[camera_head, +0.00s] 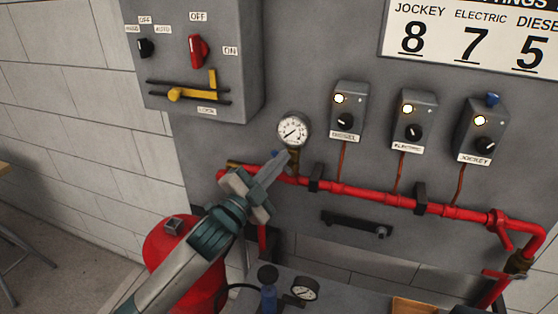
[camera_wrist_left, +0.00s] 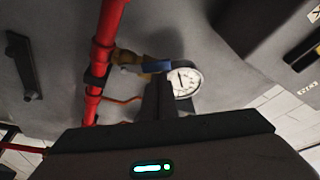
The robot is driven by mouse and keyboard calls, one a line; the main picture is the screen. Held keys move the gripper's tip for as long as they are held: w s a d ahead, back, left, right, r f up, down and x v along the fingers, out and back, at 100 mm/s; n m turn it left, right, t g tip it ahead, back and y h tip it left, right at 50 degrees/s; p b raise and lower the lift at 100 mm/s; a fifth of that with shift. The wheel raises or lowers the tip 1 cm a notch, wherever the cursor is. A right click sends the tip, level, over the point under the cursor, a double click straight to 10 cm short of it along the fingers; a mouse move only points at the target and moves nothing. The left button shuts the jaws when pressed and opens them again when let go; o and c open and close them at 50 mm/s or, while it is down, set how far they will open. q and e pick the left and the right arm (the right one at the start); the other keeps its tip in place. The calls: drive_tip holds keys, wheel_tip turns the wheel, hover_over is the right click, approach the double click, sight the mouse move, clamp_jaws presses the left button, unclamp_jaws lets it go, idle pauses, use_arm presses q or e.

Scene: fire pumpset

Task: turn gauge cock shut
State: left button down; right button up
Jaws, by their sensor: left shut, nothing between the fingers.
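The round white-faced pressure gauge (camera_head: 293,129) is mounted on the grey panel above the left end of the red pipe. The gauge cock is a small brass fitting with a blue handle (camera_head: 275,153), mostly hidden behind my left gripper in the head view. In the left wrist view the blue handle (camera_wrist_left: 157,67) lies crosswise beside the gauge (camera_wrist_left: 183,80), by the brass body (camera_wrist_left: 127,57). My left gripper (camera_head: 285,156) is shut and empty, its tips at the handle just below the gauge. I cannot tell whether they touch. My right gripper is not in view.
The red pipe (camera_head: 375,200) runs along the panel on black brackets. Three grey switch boxes, one being the jockey box (camera_head: 481,130), stand to the right. A grey cabinet (camera_head: 203,50) with a red knob juts out at upper left. A red tank (camera_head: 180,250) is below.

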use_arm(q)
drive_tip(key=shift+a+n, duration=0.2)
drive_tip(key=shift+n, duration=0.3)
drive_tip(key=shift+w+a+f+n+b, duration=0.1)
drive_tip(key=shift+f+n+b, duration=0.05)
drive_tip(key=shift+n+b, duration=0.2)
drive_tip(key=shift+w+a+f+n+t+y+b, duration=0.15)
drive_tip(key=shift+a+f+n+t+y+b, duration=0.45)
drive_tip(key=shift+n, duration=1.6)
drive_tip(key=shift+w+a+f+n+t+y+b, duration=0.2)
drive_tip(key=shift+a+f+n+t+y, duration=0.5)
drive_tip(key=shift+n, duration=1.45)
drive_tip(key=shift+w+a+f+n+t+y+b, duration=0.1)
drive_tip(key=shift+f+n+t+y+b, duration=0.75)
drive_tip(key=shift+n, duration=1.35)
drive_tip(key=shift+r+y+p, duration=0.25)
drive_tip(key=shift+r+p, duration=0.15)
drive_tip(key=shift+p, duration=0.05)
drive_tip(key=shift+r, duration=0.1)
